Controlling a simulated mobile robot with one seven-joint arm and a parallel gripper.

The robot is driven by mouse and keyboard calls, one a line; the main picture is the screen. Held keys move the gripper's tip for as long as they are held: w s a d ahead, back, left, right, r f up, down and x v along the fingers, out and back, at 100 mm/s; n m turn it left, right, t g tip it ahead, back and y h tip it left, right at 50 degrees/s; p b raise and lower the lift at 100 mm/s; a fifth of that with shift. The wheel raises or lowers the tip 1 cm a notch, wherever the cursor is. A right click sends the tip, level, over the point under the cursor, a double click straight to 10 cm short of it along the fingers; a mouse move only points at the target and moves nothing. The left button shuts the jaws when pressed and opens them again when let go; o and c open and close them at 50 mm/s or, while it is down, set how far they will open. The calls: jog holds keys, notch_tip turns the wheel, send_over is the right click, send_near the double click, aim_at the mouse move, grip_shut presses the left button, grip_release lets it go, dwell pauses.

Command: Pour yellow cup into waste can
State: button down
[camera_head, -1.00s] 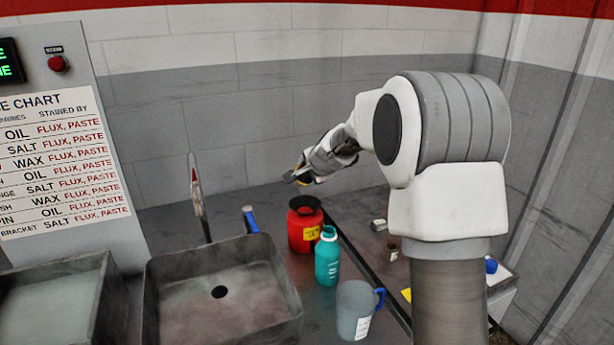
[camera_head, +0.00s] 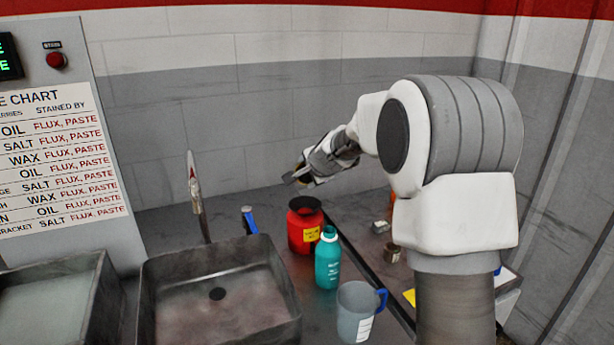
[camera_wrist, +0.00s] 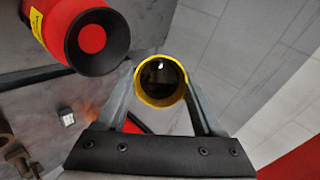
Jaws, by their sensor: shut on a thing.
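My gripper (camera_head: 297,177) is above and slightly left of the red waste can (camera_head: 304,232), near the back wall. In the wrist view the fingers are shut on the yellow cup (camera_wrist: 146,97), one on each side. I look into the cup's round mouth, and dark contents with a bright glint show inside. In the head view the cup is mostly hidden by the gripper. The waste can has a yellow label and a wide black mouth; it also shows at the upper left of the wrist view (camera_wrist: 92,38), beside the cup and apart from it.
A teal bottle (camera_head: 327,262) stands in front of the waste can, and a grey jug (camera_head: 352,318) with a blue handle stands nearer. Small items, including a brown pot (camera_head: 391,253), lie at the right.

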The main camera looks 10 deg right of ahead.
jog(key=shift+s+a+r+n+t+h+b, duration=0.2)
jog(key=shift+t+b, duration=0.75)
jog(key=shift+b, duration=3.45)
jog(key=shift+s+d+r+n+t+h+b, duration=0.2)
jog(key=shift+t+b, duration=0.75)
jog(key=shift+b, duration=3.45)
